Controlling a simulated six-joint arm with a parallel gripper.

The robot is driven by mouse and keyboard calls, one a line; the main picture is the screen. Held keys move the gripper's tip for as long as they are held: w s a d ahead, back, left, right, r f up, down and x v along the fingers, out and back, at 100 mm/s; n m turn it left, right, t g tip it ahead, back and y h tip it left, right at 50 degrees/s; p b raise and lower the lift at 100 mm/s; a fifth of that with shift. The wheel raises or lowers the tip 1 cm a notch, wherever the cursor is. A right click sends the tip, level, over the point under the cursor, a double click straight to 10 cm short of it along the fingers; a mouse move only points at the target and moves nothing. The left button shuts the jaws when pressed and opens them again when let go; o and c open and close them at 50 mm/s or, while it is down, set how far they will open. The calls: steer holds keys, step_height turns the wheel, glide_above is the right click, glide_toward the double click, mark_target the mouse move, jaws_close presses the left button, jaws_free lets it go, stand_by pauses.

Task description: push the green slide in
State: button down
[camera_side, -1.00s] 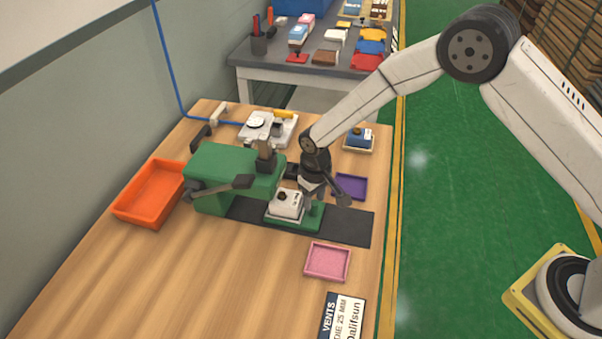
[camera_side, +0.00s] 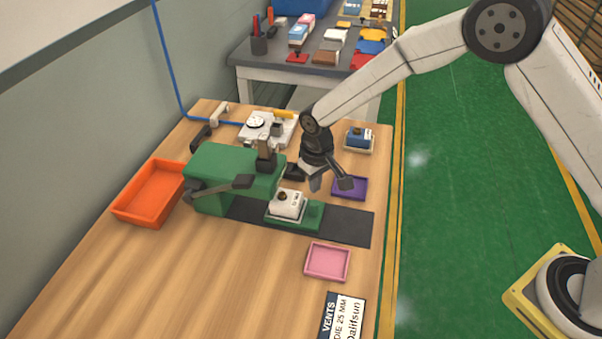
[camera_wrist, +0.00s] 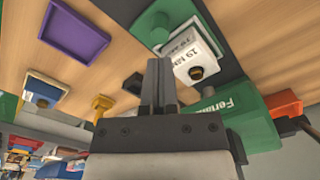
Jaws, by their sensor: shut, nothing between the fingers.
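The green slide (camera_side: 314,217) sticks out to the right from under the green press (camera_side: 215,172), over a dark mat. A white block with a dark round knob (camera_side: 288,204) sits on the slide. In the wrist view the slide (camera_wrist: 150,27) shows its round green knob, with the white block (camera_wrist: 192,50) beside it. My gripper (camera_side: 315,185) is shut and empty, above and behind the slide, apart from it. In the wrist view the gripper's fingers (camera_wrist: 158,82) are together, and nothing is between them.
A purple tray (camera_side: 350,187) is right of my gripper, and a blue block on a pale tray (camera_side: 359,139) is behind it. A pink tray (camera_side: 327,262) lies in front. An orange bin (camera_side: 150,192) stands left of the press.

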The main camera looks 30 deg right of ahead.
mark_target(326, 219)
steer(key=s+d+m+t+y, duration=0.1)
steer(key=s+d+m, duration=0.2)
steer(key=m, duration=1.1)
steer(key=s+d+m+t+y, duration=0.1)
steer(key=s+d+m, duration=0.3)
steer(key=m, duration=1.1)
steer(key=shift+d+r, duration=0.35)
steer(key=shift+f, duration=0.1)
steer(key=shift+x, duration=5)
steer(key=shift+w+a, duration=1.3)
steer(key=shift+a, duration=0.15)
